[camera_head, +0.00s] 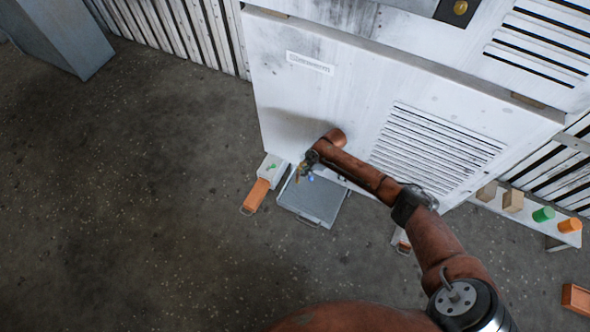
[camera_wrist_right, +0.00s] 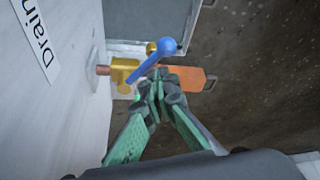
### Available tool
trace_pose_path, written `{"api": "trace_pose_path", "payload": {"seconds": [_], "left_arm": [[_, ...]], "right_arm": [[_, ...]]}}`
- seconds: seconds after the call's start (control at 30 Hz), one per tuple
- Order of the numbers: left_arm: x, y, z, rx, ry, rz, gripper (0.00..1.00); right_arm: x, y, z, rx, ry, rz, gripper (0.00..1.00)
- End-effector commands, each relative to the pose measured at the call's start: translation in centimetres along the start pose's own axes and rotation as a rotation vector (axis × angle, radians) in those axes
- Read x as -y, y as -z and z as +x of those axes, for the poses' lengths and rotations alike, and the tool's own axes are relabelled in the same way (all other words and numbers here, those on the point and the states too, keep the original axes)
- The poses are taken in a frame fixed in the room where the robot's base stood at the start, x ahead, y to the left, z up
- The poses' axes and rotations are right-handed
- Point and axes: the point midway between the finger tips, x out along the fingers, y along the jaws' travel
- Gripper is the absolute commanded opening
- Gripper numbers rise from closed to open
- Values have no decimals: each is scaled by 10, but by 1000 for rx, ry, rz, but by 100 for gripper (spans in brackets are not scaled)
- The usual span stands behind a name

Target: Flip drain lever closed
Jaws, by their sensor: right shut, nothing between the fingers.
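The drain valve (camera_wrist_right: 124,72) is a brass body on a short copper pipe from the white housing wall. Its blue lever (camera_wrist_right: 152,60) slants up and away from the wall to a round end in the right wrist view. In the head view the lever shows as a small blue spot (camera_head: 311,178) low at the housing. My right gripper (camera_wrist_right: 160,82) is shut and empty, its fingertips close beside the lever; I cannot tell whether they touch. It also shows small in the head view (camera_head: 307,163). My left gripper is not in view.
A grey tray (camera_head: 302,214) lies on the floor below the valve. An orange-handled item (camera_head: 256,195) lies to its left. A "Drain" label (camera_wrist_right: 36,38) is on the wall. A shelf (camera_head: 535,224) with small blocks and cylinders stands at right. Floor at left is clear.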

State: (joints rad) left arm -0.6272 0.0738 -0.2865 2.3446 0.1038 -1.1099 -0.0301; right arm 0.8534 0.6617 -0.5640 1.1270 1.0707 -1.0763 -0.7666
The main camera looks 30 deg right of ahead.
Motion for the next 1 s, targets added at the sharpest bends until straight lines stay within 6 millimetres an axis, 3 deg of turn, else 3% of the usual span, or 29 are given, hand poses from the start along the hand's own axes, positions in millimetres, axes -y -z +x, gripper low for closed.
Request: {"api": "trace_pose_path", "payload": {"seconds": [1.0], "left_arm": [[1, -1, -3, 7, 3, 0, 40]], "right_arm": [[-1, -7, -2, 1, 1, 3, 0]]}}
